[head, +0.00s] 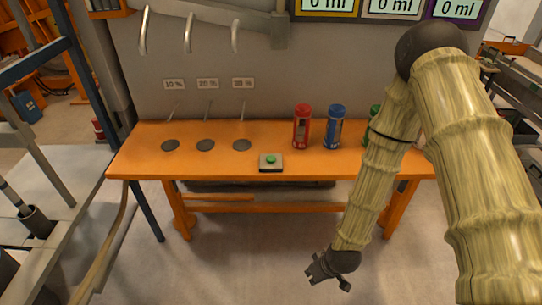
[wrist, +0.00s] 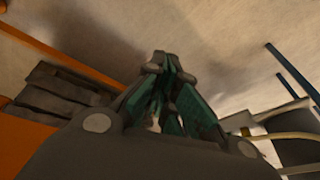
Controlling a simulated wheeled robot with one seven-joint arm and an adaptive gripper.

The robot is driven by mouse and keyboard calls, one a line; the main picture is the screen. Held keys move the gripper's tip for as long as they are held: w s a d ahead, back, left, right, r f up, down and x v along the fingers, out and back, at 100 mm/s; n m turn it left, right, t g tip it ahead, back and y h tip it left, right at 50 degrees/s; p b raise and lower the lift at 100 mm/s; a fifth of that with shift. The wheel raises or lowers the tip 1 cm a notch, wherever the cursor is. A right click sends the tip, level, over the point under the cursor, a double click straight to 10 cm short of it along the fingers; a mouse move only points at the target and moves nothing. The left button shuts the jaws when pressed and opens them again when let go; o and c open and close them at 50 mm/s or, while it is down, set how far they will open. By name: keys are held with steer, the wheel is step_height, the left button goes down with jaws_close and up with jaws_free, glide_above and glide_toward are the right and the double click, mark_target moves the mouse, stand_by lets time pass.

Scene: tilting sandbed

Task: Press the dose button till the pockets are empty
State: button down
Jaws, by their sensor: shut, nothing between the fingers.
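The dose button (head: 271,159) is a green round cap on a small pale and dark box at the front edge of the orange bench (head: 190,153). My gripper (head: 328,284) is below and in front of the bench, right of the button and well apart from it. In the wrist view the fingers (wrist: 163,65) are together and hold nothing. Three dark round openings (head: 206,145) with thin rods lie in the bench top at left, under the signs 10 %, 20 % and 30 %. I cannot tell whether these are the pockets, or what is in them.
A red canister (head: 302,127) and a blue canister (head: 337,127) stand right of the button; a green one (head: 375,125) is partly behind my arm. Three displays above read 0 ml. A grey table (head: 60,165) stands at left. The floor before the bench (head: 240,260) is clear.

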steer(key=w+a+r+n+t+y, duration=0.1)
steer(key=w+a+r+n, duration=0.2)
steer(key=w+r, duration=0.5)
steer(key=w+a+r+n+t+y+p, duration=0.1)
steer(key=w+a+r, duration=0.3)
steer(key=w+r, duration=0.4)
steer(key=w+a+r+n+t+p, duration=0.1)
steer(key=w+a+r+n, duration=0.3)
steer(key=w+r, duration=0.4)
steer(key=shift+w+n+y, duration=0.3)
steer(key=shift+w+y, duration=0.05)
steer(key=shift+y, duration=0.05)
step_height(320, 180, up, 12)
steer(key=n+t+y, duration=0.1)
steer(key=n, duration=0.2)
glide_above(268, 159)
steer(key=shift+d+f, duration=0.1)
steer(key=shift+f, duration=0.1)
steer(key=shift+f, duration=0.1)
steer(key=shift+f+b, duration=1.95)
steer(key=shift+f, duration=2.35)
steer(key=shift+f, duration=0.15)
steer(key=shift+f+b, duration=0.3)
